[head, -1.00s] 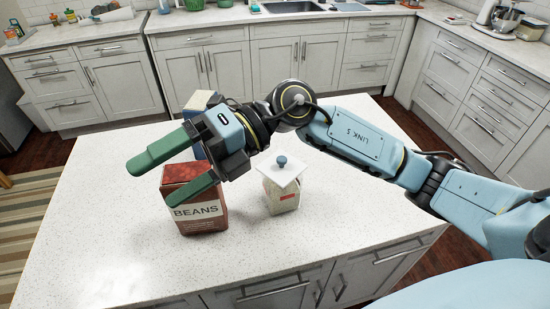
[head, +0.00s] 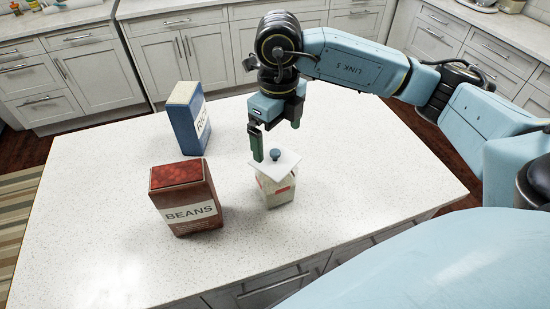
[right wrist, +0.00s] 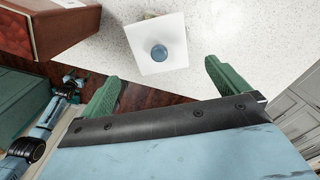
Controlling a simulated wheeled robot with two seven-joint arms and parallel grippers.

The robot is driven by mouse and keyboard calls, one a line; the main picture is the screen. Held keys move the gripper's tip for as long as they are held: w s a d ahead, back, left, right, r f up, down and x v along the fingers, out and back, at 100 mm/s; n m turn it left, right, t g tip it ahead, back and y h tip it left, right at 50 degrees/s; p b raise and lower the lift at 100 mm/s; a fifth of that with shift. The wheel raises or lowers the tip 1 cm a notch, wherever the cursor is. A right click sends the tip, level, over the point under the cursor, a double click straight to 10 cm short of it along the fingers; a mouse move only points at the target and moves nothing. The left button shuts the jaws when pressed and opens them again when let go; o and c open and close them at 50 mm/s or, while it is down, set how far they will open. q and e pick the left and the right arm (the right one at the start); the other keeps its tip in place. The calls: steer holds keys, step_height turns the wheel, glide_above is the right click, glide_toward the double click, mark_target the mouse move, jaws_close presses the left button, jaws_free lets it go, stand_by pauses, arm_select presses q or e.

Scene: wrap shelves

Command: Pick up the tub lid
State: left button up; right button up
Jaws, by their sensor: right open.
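The tub lid (head: 287,165) is a flat white square with a round blue knob (head: 275,154). It rests on top of a small pale tub (head: 277,193) with a red label, standing on the counter. My right gripper (head: 276,140) is open and empty, with its green fingers pointing down just above and behind the lid. In the right wrist view the lid (right wrist: 148,31) and its knob (right wrist: 159,53) lie ahead of the gap between the fingers (right wrist: 161,80), apart from both.
A red beans box (head: 187,200) stands left of the tub. A blue rice box (head: 186,121) stands farther back on the left. The white counter (head: 110,240) is otherwise clear around them. Cabinets line the far wall.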

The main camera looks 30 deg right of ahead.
mark_target(277, 153)
steer(key=shift+w+f+p, duration=0.15)
steer(key=shift+f+p, duration=0.5)
steer(key=shift+f, duration=2.85)
steer(key=c, duration=1)
steer(key=shift+o, duration=0.2)
steer(key=shift+r, duration=0.15)
step_height(277, 153, up, 8)
steer(key=shift+r+b, duration=0.15)
steer(key=shift+b, duration=0.4)
steer(key=shift+f+n+b, duration=0.3)
steer(key=shift+f+b, duration=0.3)
steer(key=shift+f, duration=0.4)
